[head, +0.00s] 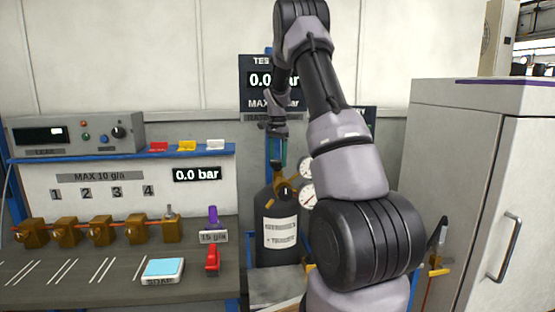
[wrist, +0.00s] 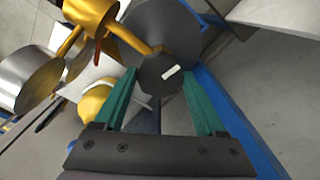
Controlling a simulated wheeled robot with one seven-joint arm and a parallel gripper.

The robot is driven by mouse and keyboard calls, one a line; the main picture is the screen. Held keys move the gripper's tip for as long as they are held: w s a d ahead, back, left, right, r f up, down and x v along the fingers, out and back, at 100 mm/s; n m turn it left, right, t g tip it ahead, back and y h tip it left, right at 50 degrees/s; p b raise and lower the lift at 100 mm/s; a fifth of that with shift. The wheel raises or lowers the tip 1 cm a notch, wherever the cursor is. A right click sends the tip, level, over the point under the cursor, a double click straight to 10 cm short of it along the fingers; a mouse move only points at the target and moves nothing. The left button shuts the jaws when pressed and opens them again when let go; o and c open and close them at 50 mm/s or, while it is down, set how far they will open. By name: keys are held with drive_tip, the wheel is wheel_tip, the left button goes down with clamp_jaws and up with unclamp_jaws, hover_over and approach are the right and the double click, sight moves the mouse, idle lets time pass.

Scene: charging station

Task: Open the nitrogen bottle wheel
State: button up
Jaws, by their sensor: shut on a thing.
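The nitrogen bottle (head: 281,222) is dark with a white label and stands in the middle of the head view. Brass fittings (head: 287,180) and a dark round knob with a white mark (head: 286,190) are at its top. My gripper (head: 277,160) reaches down above the bottle. In the wrist view, a dark, many-sided wheel (wrist: 160,74) with a white mark sits between the green fingertips of my gripper (wrist: 161,75). The gripper is shut on this wheel. The contact faces are not clear in the head view.
Two gauges (head: 307,182) sit right of the bottle's neck. At left are a bench (head: 120,262) with brass valves and a soap box (head: 163,270). A grey cabinet (head: 455,185) stands at right. In the wrist view, a blue rail (wrist: 238,120) runs beside the right finger.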

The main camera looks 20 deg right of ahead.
sight(277, 161)
drive_tip(key=shift+r+n, duration=0.1)
drive_tip(key=shift+n, duration=1)
drive_tip(key=shift+w, duration=0.1)
drive_tip(key=o, duration=1.3)
wheel_tip(277, 161, up, 11)
drive_tip(key=shift+f, duration=0.15)
